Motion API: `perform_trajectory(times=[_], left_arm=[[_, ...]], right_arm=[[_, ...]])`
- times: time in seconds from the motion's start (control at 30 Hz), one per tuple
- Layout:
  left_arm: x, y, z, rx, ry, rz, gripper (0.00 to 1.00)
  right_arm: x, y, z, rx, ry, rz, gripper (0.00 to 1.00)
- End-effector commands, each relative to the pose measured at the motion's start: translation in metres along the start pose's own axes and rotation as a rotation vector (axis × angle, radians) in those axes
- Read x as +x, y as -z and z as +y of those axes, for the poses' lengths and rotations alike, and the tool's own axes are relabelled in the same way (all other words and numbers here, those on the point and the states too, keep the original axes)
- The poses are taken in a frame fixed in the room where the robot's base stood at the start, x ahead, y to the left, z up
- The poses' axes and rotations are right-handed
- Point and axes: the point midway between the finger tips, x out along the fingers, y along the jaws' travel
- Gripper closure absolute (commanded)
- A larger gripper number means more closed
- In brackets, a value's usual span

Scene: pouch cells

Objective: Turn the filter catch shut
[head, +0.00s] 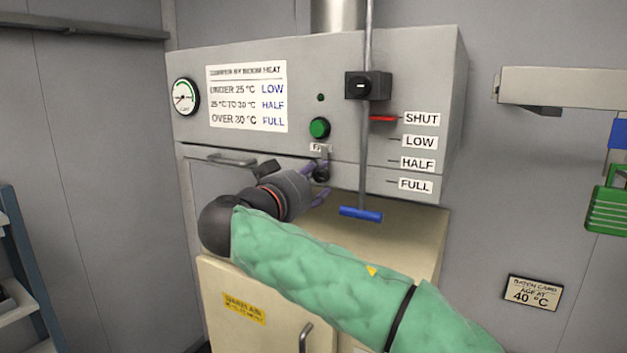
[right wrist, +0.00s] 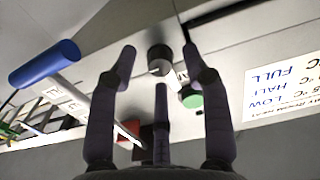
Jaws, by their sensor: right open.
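The filter catch (head: 322,172) appears to be the small dark round knob under a partly hidden label on the grey cabinet front. The gripper also shows in the right wrist view (right wrist: 158,62). The catch's exact turn is hard to read, as my fingers partly cover it in the head view. My left gripper is not in view.
A green button (head: 319,128) sits above the catch. A vertical rod with a blue handle (head: 361,214) hangs close to the right, beside the SHUT to FULL marks. A panel handle (head: 232,159) is at left. The cream cabinet (head: 255,285) stands below my arm.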

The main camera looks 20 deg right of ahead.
Motion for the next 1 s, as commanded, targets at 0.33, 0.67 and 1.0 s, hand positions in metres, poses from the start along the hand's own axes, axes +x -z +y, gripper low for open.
perform_trajectory(times=[0.33, 0.67, 1.0], left_arm=[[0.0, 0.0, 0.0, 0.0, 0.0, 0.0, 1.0], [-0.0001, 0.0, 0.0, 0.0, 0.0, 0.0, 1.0], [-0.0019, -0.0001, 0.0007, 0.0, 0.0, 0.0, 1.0]], right_arm=[[-0.0003, 0.0, -0.0001, 0.0, 0.0, 0.0, 1.0], [-0.0003, 0.0001, -0.0001, -0.053, 0.0, 0.0, 1.0], [-0.0004, 0.0002, -0.0008, -0.3, 0.001, 0.0, 1.0]])
